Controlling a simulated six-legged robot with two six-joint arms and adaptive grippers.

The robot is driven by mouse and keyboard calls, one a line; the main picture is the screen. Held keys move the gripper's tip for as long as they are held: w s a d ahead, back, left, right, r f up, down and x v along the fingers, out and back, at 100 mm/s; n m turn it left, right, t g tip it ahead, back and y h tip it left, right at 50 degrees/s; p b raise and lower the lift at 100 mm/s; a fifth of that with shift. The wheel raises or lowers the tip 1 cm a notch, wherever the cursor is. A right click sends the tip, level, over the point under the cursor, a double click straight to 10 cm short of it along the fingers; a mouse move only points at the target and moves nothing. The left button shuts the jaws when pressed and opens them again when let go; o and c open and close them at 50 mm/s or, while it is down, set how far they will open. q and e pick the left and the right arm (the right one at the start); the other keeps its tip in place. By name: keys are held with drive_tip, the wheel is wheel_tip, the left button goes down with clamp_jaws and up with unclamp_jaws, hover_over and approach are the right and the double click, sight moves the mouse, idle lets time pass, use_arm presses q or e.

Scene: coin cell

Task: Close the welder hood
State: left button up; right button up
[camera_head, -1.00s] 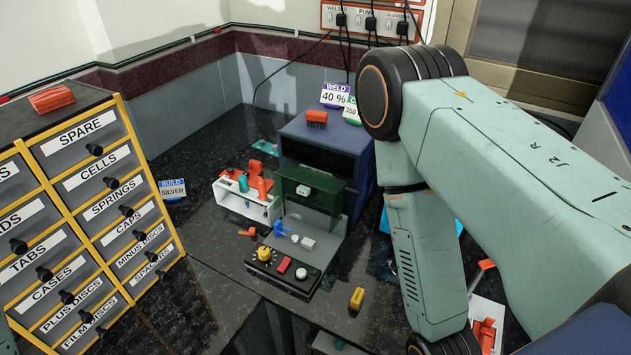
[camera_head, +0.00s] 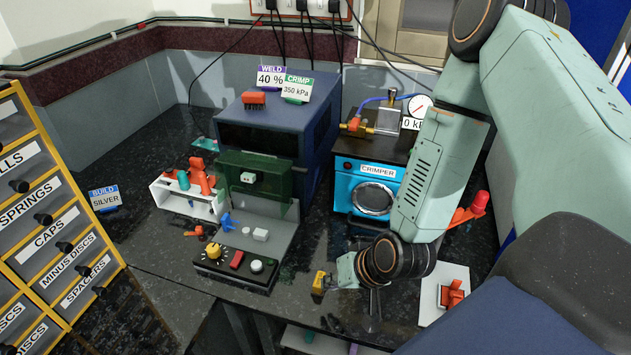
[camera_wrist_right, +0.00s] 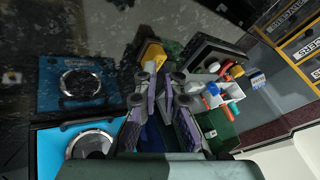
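The welder (camera_head: 262,118) is a dark blue box at the back centre of the bench in the head view. Its translucent green hood (camera_head: 262,188) is raised, standing clear above the grey work plate (camera_head: 268,232). The hood also shows as a green patch in the right wrist view (camera_wrist_right: 216,130). My right arm reaches in from the right; its wrist end is low, in front of the crimper and right of the welder. In the wrist view my right gripper (camera_wrist_right: 162,82) has its tips close together, with nothing seen held. My left gripper is out of view.
The blue crimper (camera_head: 342,178) stands right of the welder. A white rack (camera_head: 188,203) with orange and teal tools stands left. The black control panel (camera_head: 238,266) has knobs in front. A yellow piece (camera_head: 319,283) lies near the bench front. A labelled drawer cabinet (camera_head: 50,240) stands at left.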

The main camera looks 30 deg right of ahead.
drive_tip(key=w+d+r+m+t+b, duration=0.1)
drive_tip(key=w+d+t, duration=0.1)
drive_tip(key=w, duration=0.1)
drive_tip(key=w+d+r+m+t+b, duration=0.1)
drive_tip(key=w+d+r+t, duration=0.1)
drive_tip(key=w, duration=0.2)
drive_tip(key=w+d+r+m+t+b, duration=0.1)
drive_tip(key=w+d+r+t+b, duration=0.1)
drive_tip(key=w+d, duration=0.1)
drive_tip(key=shift+w+m+y, duration=0.4)
drive_tip(key=shift+w, duration=0.2)
clamp_jaws()
drive_tip(key=w+d+r+m+t+y+b, duration=0.1)
drive_tip(key=w+d+r+m+t+b, duration=0.15)
drive_tip(key=d+r+t, duration=0.4)
drive_tip(key=w+a+f+m+g+y+b, duration=0.1)
drive_tip(key=w+a+y+b, duration=0.1)
drive_tip(key=w+b, duration=0.6)
drive_tip(key=shift+w+a+y+b, duration=0.15)
drive_tip(key=shift+a+y+b, duration=0.15)
drive_tip(key=shift+a+b, duration=0.45)
drive_tip(key=shift+f+m+g, duration=0.1)
drive_tip(key=shift+m+g, duration=0.15)
drive_tip(key=shift+a, duration=0.1)
